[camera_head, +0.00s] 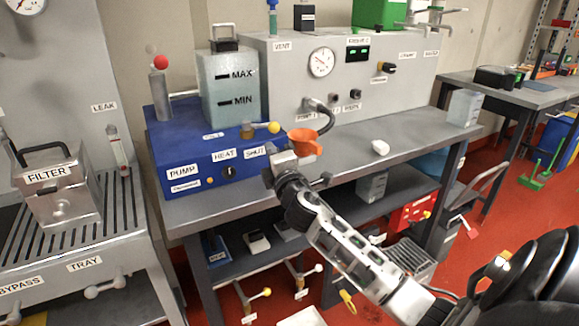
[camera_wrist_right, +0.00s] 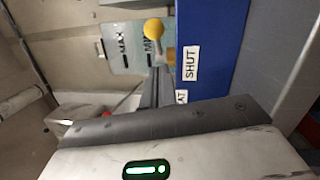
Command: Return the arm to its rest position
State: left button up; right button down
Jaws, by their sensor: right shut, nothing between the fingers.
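My right arm (camera_head: 350,250) reaches up from the lower right in the head view. My right gripper (camera_head: 282,160) is at the bench's front edge, before the right end of the blue unit (camera_head: 205,150). It is shut and I see nothing held in it. An orange funnel (camera_head: 305,142) shows just beside and above the gripper; I cannot tell whether they touch. In the wrist view the dark finger part (camera_wrist_right: 157,88) points toward the blue unit (camera_wrist_right: 212,45) with its SHUT label and yellow knob (camera_wrist_right: 154,28). My left gripper is not in view.
The grey bench (camera_head: 400,140) holds a clear tank (camera_head: 230,90), a grey panel (camera_head: 400,70) with a gauge, and a small white object (camera_head: 380,147). A filter stand (camera_head: 60,190) is at left. Red floor (camera_head: 500,230) is open at right.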

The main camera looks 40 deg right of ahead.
jog(key=s+f, duration=0.1)
jog(key=s, duration=0.5)
jog(key=shift+s+a, duration=0.2)
jog(key=shift+a, duration=0.25)
